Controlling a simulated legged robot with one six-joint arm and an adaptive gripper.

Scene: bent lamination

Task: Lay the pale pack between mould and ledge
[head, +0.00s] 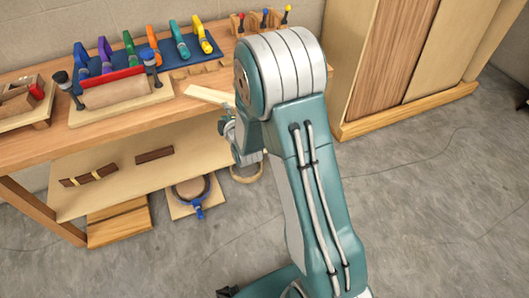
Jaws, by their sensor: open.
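The pale pack looks to be the flat, light strip (207,95) at the right part of the bench's front edge, in the head view. It lies slanted, with its right end close to my arm. The mould seems to be the tan rounded block (115,91) on a pale base board, left of the strip. A red bar (112,76) runs behind the block, between two dark clamps. I cannot make out the ledge for certain. My gripper (226,124) is open, just below the strip's right end and partly hidden by my arm. I cannot tell whether it touches the strip.
The wooden bench (40,154) has several coloured clamps on a blue rack (190,62) behind. A tray (30,108) stands at the left. Dark strips lie on the lower shelf (120,182). Tall boards (385,55) stand at the right; the grey floor is open.

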